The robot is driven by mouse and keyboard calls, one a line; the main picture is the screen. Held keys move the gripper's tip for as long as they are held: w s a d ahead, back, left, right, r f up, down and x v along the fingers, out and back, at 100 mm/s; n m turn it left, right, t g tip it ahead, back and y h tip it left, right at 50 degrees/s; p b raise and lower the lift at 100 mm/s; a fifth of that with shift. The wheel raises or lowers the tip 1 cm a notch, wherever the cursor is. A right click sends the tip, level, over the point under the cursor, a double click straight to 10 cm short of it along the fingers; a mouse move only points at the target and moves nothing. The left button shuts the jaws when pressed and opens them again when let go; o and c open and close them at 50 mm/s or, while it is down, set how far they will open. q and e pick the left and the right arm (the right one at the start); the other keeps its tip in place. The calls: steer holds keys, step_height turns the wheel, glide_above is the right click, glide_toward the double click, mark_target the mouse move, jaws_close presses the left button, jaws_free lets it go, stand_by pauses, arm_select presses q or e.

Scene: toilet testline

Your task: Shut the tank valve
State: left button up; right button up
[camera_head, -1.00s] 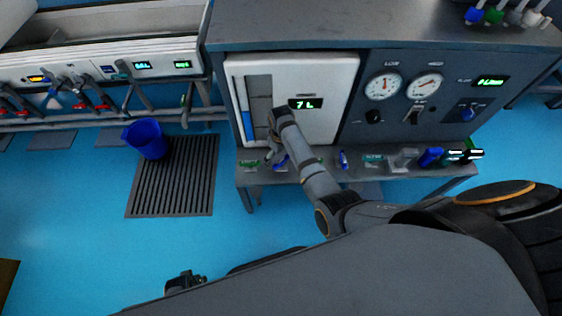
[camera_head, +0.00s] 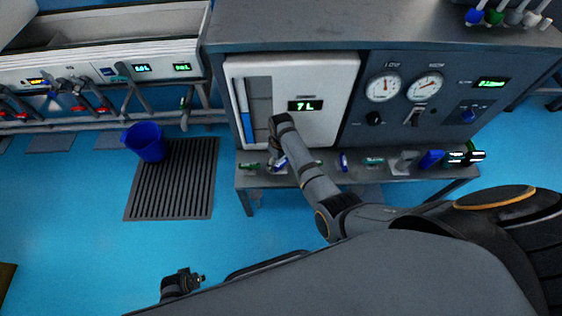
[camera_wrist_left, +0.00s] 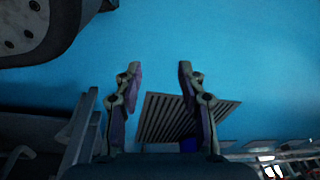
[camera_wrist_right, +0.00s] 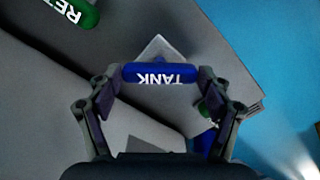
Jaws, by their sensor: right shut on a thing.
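The tank valve is a blue handle marked TANK (camera_wrist_right: 159,73), its lettering upside down in the right wrist view. My right gripper (camera_wrist_right: 160,80) is shut on it, with one finger at each end of the handle. In the head view, the blue handle (camera_head: 281,163) shows small at the front of the bench under the white tank panel (camera_head: 335,75), beside my right wrist, which hides part of it. The panel display (camera_head: 306,106) reads 7 L. My left gripper (camera_wrist_left: 158,78) is open and empty over the floor, far from the valve.
A green handle (camera_wrist_right: 76,8) lettered RET, partly cut off, lies near the tank handle. Other coloured handles, including a blue one (camera_head: 343,161), line the bench edge to the right. A blue bucket (camera_head: 146,141) stands by a floor grate (camera_head: 170,185) at left.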

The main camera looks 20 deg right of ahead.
steer(key=m+p, duration=0.4)
steer(key=shift+r, duration=0.15)
arm_select(q)
steer(key=s+a+f+p, duration=0.1)
steer(key=s+f, duration=0.1)
steer(key=s, duration=0.7)
steer(key=shift+s+f+p, duration=0.35)
steer(key=shift+s, duration=0.05)
arm_select(e)
steer(key=shift+m, duration=2.2)
steer(key=o, duration=1.1)
